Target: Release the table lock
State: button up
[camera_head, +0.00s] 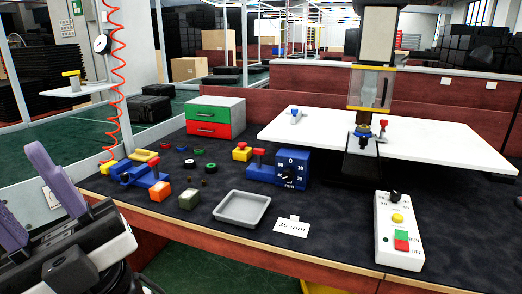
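A machine with a clear yellow-edged guard (370,88) stands at the back right of the bench. A wide white table (450,140) extends to both sides of it. A small red-topped lever (383,124) stands on the white table, right beside the machine's spindle. Another red-topped handle (259,154) stands on a blue unit with a numbered dial (291,170). I cannot tell for certain which one is the table lock. My gripper (22,175) is at the lower left, with its purple fingers apart and nothing between them. It is far from the machine and both red-topped parts.
A control box (398,232) stands at the right front. A grey tray (242,208) and a label card (292,226) lie mid-bench. A blue fixture (135,175), small blocks and rings lie left. A drawer box (215,118) stands behind. A red coiled hose (118,70) hangs at left.

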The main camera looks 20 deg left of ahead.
aim_at(260, 152)
jog(key=i+j, duration=0.1)
jog(key=j, duration=0.3)
jog(key=i+j, duration=0.15)
jog(key=j, duration=0.25)
jog(key=i+j, duration=0.1)
jog(key=j, duration=0.3)
jog(key=i+j, duration=0.1)
jog(key=j, duration=0.3)
jog(key=i+j, duration=0.15)
jog(key=j, duration=0.25)
jog(key=i+j, duration=0.1)
jog(key=j, duration=0.3)
jog(key=i+j, duration=0.1)
jog(key=j, duration=0.3)
jog(key=i+j, duration=0.15)
jog(key=j, duration=0.25)
jog(key=l+z, duration=0.05)
